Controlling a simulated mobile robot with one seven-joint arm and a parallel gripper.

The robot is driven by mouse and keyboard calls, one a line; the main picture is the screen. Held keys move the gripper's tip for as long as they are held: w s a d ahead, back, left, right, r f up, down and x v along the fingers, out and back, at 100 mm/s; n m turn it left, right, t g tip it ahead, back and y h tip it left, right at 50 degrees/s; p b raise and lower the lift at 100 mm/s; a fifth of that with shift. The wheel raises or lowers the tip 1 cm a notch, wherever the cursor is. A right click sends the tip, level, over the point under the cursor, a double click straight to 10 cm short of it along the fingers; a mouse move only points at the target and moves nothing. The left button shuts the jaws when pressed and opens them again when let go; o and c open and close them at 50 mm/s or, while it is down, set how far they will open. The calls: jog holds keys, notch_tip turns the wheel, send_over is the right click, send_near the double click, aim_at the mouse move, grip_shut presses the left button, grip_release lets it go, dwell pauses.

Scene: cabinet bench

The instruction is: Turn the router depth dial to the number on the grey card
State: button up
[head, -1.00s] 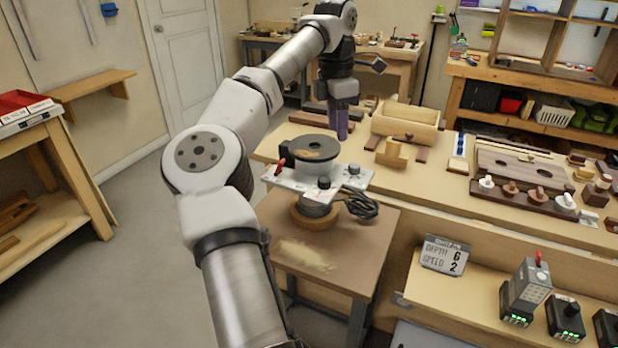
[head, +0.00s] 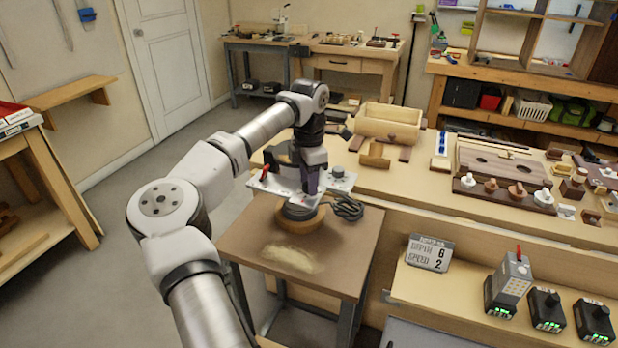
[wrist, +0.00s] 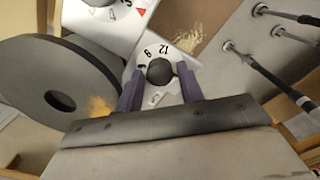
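The grey card (head: 429,253) stands at the right in the head view and reads DEPTH 6, SPEED 2. The router (head: 297,212) sits on a small table, partly hidden behind my arm. In the wrist view, a black round dial (wrist: 160,72) sits on the router's light plate with the numbers 12 and 9 readable above it; its pointer is not clear. My gripper (wrist: 159,78) is open, with one purple finger on each side of this dial. Whether the fingers touch it I cannot tell. In the head view my gripper (head: 309,182) is down at the router plate.
A grey disc (wrist: 62,92) with a centre hole lies close to the left finger. Another black knob and a red triangle (wrist: 142,12) show at the top. A coiled black cable (head: 346,208) lies right of the router. Battery chargers (head: 547,311) stand on the front-right shelf.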

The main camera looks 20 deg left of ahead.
jog(key=shift+f, duration=0.2)
jog(key=shift+c, duration=0.4)
jog(key=c, duration=0.6)
